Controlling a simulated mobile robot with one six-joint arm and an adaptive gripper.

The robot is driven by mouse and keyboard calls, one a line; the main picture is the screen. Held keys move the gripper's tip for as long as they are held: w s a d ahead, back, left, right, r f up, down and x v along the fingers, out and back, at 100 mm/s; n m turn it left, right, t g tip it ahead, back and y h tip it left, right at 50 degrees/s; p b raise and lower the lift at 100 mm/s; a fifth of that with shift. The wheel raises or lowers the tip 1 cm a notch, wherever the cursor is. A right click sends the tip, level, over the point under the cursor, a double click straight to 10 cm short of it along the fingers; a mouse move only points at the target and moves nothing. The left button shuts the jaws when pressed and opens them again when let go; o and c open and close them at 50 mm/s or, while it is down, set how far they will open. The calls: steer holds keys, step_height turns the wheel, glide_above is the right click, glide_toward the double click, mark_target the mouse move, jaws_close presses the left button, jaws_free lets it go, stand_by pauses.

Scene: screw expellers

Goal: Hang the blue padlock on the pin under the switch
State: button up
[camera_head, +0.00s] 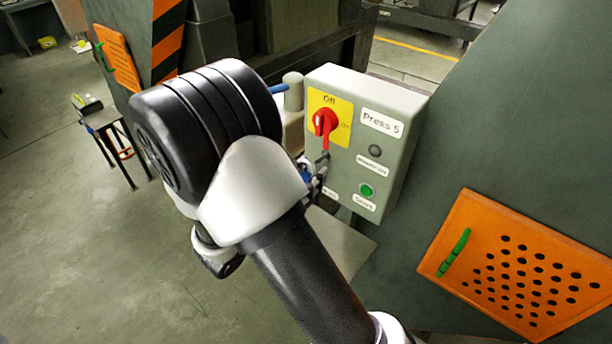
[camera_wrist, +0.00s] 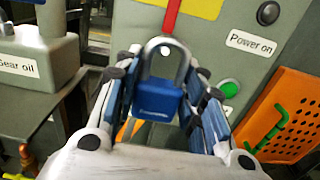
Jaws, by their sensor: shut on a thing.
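The blue padlock (camera_wrist: 158,100) is held between the fingers of my gripper (camera_wrist: 163,82) in the wrist view. Its body is upright in the picture, with the grey shackle on top toward the control box. In the head view, my gripper (camera_head: 314,178) is in front of the box's lower left part, mostly behind my arm. Only a bit of blue shows there. The red switch (camera_head: 325,122) sits on a yellow plate marked Off and On, its handle pointing down.
The grey control box (camera_head: 405,105) is labelled Press 5 and carries a green button (camera_head: 366,190). A Gear oil container (camera_wrist: 45,55) stands at the left in the wrist view. An orange perforated panel (camera_head: 450,225) is at the right. Open floor lies at the left.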

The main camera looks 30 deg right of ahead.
mark_target(326, 164)
steer(key=shift+x, duration=2.05)
steer(key=shift+w+d+r, duration=0.1)
steer(key=shift+d+r, duration=0.05)
steer(key=shift+r, duration=0.15)
stand_by(0.7)
steer(key=shift+s+d+f+b, duration=0.1)
steer(key=shift+f+b, duration=0.15)
steer(key=shift+f, duration=0.2)
steer(key=shift+s+d+f+b, duration=0.1)
steer(key=shift+f+b, duration=0.15)
steer(key=shift+f, duration=0.15)
steer(key=o, duration=1.2)
steer(key=shift+w+d+f, duration=0.25)
steer(key=shift+w+d, duration=0.1)
steer(key=shift+d, duration=0.35)
steer(key=shift+a+r, duration=0.1)
steer(key=o, duration=0.8)
